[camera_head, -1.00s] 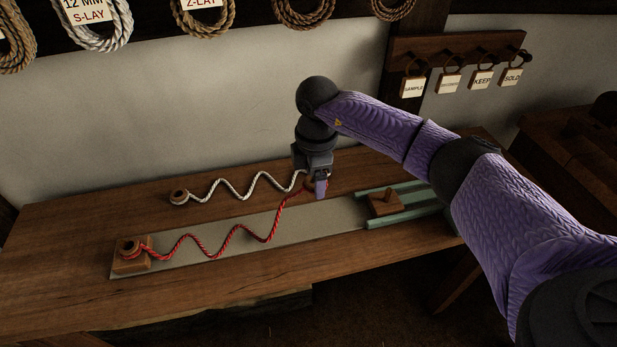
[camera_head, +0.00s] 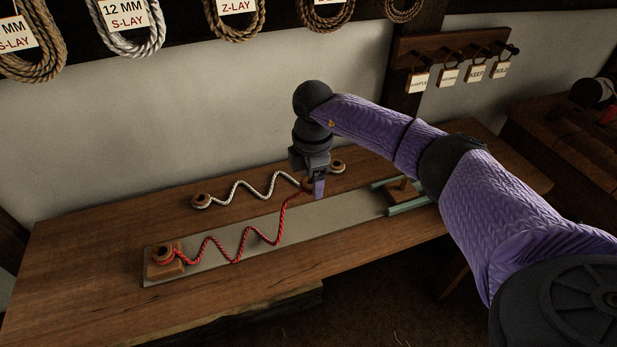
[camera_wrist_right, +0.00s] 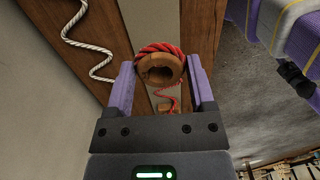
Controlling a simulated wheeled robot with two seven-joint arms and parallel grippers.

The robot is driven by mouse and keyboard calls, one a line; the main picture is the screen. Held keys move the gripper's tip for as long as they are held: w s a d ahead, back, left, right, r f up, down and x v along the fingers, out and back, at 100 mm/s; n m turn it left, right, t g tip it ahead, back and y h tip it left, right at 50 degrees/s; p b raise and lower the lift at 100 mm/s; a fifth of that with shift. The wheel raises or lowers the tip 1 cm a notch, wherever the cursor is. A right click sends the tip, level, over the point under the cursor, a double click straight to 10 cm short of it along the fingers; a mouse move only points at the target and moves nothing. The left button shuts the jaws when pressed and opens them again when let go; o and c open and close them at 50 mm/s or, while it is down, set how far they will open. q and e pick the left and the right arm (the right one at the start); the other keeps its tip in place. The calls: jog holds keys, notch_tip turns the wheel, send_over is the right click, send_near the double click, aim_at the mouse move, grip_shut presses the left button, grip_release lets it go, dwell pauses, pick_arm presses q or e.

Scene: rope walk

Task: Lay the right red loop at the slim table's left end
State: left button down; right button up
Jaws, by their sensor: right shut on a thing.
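The red rope (camera_head: 237,251) runs in waves along the grey strip. Its left loop sits around a wooden eye on a block (camera_head: 163,254). My right gripper (camera_head: 318,188) is shut on the rope's right loop. In the right wrist view this loop (camera_wrist_right: 160,69), red rope around a brown wooden eye, sits between the two purple fingers. The rope slants up to the gripper near the strip's back edge; the gap beneath the loop cannot be judged. Which surface is the slim table is not clear. My left gripper is not in view.
A white rope (camera_head: 238,186) with wooden eyes lies on the wooden table (camera_head: 90,255) behind the strip. A green-railed slide with a wooden block (camera_head: 401,190) stands at the strip's right end. Another wooden bench (camera_head: 560,135) stands far right. Tags and rope coils hang on the wall.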

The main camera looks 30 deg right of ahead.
jog(key=shift+d, duration=0.1)
jog(key=w+a+b, duration=0.1)
jog(key=w+a, duration=0.1)
jog(key=a, duration=0.9)
jog(key=w+a+b, duration=0.2)
jog(key=a, duration=0.9)
jog(key=shift+w+a, duration=0.15)
jog(key=shift+a, duration=0.05)
